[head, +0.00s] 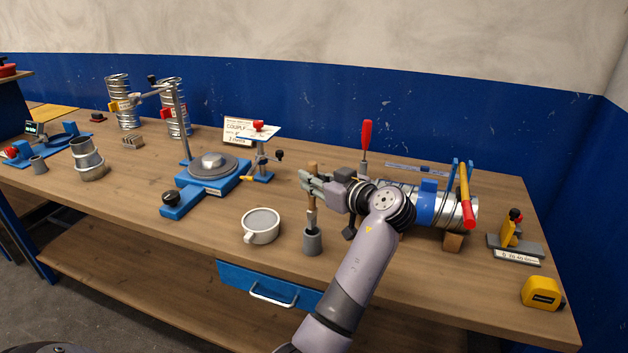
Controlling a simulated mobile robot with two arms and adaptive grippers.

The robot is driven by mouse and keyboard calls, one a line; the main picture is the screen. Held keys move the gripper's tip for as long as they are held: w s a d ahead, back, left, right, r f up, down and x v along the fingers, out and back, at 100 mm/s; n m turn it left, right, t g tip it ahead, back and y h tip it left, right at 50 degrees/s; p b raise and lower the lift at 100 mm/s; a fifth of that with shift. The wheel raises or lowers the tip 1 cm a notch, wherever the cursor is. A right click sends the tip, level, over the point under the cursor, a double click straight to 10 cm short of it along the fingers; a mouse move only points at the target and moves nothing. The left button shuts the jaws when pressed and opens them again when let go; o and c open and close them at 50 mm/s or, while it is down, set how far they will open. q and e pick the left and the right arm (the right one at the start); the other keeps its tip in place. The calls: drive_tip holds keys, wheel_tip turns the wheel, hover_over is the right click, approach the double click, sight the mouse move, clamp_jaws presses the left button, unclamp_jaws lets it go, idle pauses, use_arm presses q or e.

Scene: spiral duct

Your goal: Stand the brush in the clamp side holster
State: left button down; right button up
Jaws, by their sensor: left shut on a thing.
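The brush (312,217) has a wooden handle and stands about upright. My left gripper (311,186) is shut on its handle, part of which sticks up above the fingers. The brush's lower end is at the mouth of a grey cylindrical holster (312,243) near the front of the bench; I cannot tell how far it goes inside. Another small grey cup-like holder (38,164) stands empty-looking at the far left, near a blue fixture. My right gripper is not in view.
A white cup (261,226) stands left of the holster. A blue turntable fixture (206,181) is behind it. The clamped spiral duct (456,213) lies right of my arm, with a yellow tape measure (541,293) at the front right.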

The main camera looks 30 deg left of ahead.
sight(315, 205)
use_arm(q)
drive_tip(key=shift+f+b, duration=1.05)
drive_tip(key=shift+f, duration=0.05)
drive_tip(key=shift+f+b, duration=2.3)
drive_tip(key=shift+f, duration=0.2)
drive_tip(key=c, duration=1.4)
unclamp_jaws()
drive_tip(key=shift+r, duration=0.1)
wheel_tip(315, 205, up, 10)
